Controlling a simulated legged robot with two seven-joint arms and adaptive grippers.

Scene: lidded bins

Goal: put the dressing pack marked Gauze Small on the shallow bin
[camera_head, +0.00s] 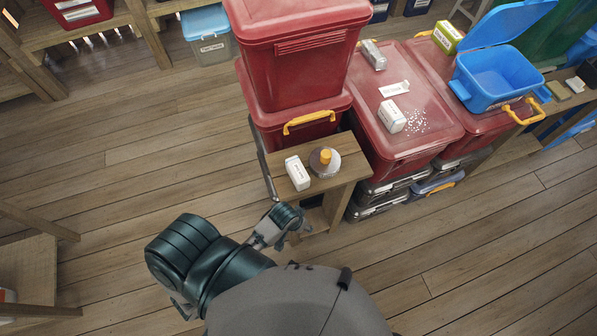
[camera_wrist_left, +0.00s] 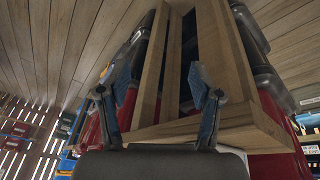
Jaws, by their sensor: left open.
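A white box-shaped pack (camera_head: 297,173) with small dark print lies on a small wooden stand. Another white pack (camera_head: 391,116) and a grey pack (camera_head: 373,54) lie on a red lidded bin (camera_head: 437,103). Their print is too small to read, so I cannot tell which is Gauze Small. A blue bin (camera_head: 487,92) with its lid open stands on the red lids at the right. I cannot tell which bin is the shallow one. My left gripper (camera_head: 290,222) is open and empty, below the stand's top at its front. In the wrist view its fingers (camera_wrist_left: 157,100) face the stand's wooden frame. My right gripper is not seen.
The small wooden stand (camera_head: 343,172) also holds a round item with an orange cap (camera_head: 325,156). Stacked red bins (camera_head: 300,60) rise behind it. White bits and a label strip lie on the red lid.

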